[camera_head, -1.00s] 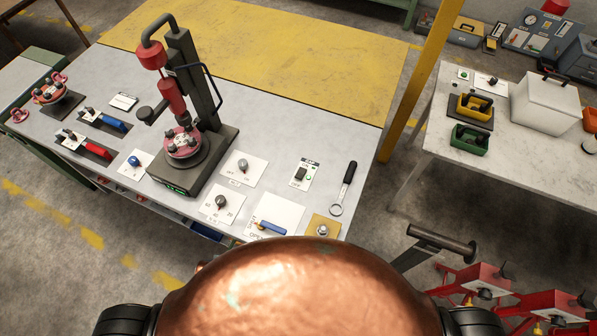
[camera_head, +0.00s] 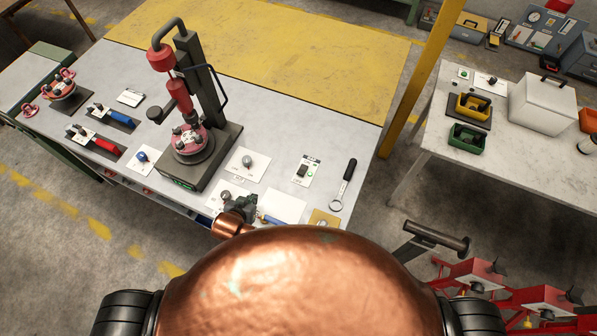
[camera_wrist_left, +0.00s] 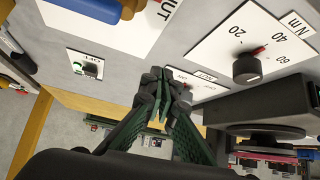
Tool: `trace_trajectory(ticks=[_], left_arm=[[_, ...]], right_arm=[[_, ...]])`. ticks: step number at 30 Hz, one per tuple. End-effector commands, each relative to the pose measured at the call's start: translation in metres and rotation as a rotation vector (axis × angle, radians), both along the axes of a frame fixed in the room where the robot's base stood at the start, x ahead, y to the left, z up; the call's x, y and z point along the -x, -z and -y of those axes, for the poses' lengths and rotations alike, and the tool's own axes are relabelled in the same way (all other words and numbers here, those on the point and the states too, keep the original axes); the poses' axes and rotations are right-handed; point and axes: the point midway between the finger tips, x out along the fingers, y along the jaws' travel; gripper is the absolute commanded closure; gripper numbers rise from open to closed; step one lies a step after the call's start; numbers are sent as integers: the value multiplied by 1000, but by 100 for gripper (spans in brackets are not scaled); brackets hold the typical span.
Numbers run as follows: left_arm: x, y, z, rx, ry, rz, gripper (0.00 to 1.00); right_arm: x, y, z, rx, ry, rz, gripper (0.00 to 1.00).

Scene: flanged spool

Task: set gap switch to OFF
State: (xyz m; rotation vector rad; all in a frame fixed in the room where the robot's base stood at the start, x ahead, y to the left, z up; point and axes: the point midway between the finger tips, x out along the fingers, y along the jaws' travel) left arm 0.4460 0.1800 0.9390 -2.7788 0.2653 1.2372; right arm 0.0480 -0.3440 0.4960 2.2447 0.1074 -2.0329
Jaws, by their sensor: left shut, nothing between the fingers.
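Two switches stand on the grey bench, and their labels are too small for me to tell for certain which is the gap switch. One is a black rocker on a white plate (camera_head: 305,170) with a lit green lamp; this plate also shows in the left wrist view (camera_wrist_left: 85,64). My left gripper (camera_head: 243,206) is shut and empty over the bench's front part, nearer than both. Its closed fingertips (camera_wrist_left: 163,88) show in the left wrist view. My right gripper is out of view.
A black dial (camera_wrist_left: 247,68) marked in Nm is close beside the left fingers. A blue-handled lever (camera_head: 272,220) lies to their right. The press (camera_head: 190,110) rises behind on the left. A ring wrench (camera_head: 343,185) lies right of the rocker plate.

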Motion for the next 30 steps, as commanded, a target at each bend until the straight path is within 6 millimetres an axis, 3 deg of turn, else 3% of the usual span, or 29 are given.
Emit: trace_trajectory(ticks=[6,9,12,24,30], left_arm=[[-49,-32,90,53,120,167,100],[-62,-45,124,76,169,228,100],[-67,-52,141,88,193,260,100],[-69,-52,145,90,199,266,100],[-86,-41,152,90,198,265,100]], right_arm=[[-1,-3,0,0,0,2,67],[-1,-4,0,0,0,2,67],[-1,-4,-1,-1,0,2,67],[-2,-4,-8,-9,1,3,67],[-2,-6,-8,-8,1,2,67]])
